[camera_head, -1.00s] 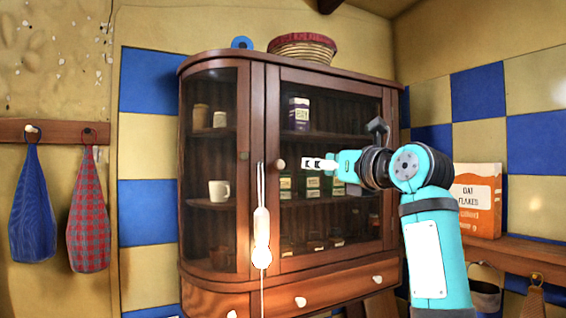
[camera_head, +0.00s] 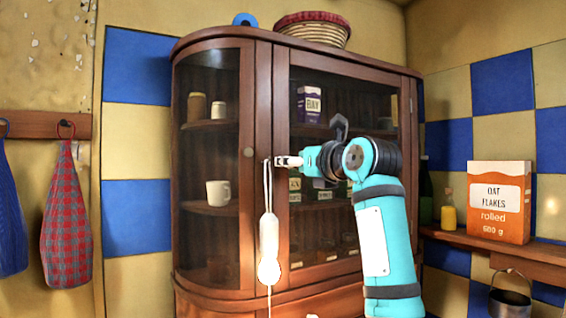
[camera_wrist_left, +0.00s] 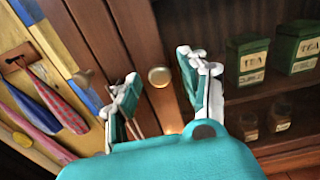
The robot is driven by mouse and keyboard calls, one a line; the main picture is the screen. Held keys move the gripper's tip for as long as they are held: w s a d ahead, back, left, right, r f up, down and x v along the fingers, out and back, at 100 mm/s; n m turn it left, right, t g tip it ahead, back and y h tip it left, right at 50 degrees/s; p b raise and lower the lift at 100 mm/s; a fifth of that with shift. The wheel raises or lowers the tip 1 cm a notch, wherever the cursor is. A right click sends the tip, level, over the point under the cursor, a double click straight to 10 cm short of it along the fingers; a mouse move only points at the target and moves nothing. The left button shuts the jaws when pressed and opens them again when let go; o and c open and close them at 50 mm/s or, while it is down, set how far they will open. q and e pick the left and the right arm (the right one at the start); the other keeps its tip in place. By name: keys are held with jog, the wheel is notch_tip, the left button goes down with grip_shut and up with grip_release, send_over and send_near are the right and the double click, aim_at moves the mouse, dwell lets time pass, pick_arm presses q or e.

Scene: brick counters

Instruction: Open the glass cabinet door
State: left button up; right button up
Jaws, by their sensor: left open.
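The brown wooden cabinet has a glass door (camera_head: 345,95) at its front, and the door is shut. Its round brass-coloured knob (camera_wrist_left: 159,76) shows in the left wrist view, between my open fingers and slightly beyond their tips. My left gripper (camera_head: 287,161) is at the left stile of the door, in front of the knob, which it mostly hides in the head view. It also shows in the left wrist view (camera_wrist_left: 162,85), with one finger on each side of the knob. I cannot tell whether they touch it. My right gripper is not in view.
A pale object (camera_head: 268,250) hangs on a cord just left of the door's edge. A second knob (camera_head: 248,152) is on the curved glass side. A basket (camera_head: 313,32) stands on top. An oat flakes box (camera_head: 499,202) is on the right shelf.

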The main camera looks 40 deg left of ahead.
pick_arm(q)
jog(key=shift+x, duration=0.8)
jog(key=shift+s+d+r, duration=0.1)
jog(key=shift+d, duration=0.2)
jog(key=shift+c, duration=0.6)
grip_shut()
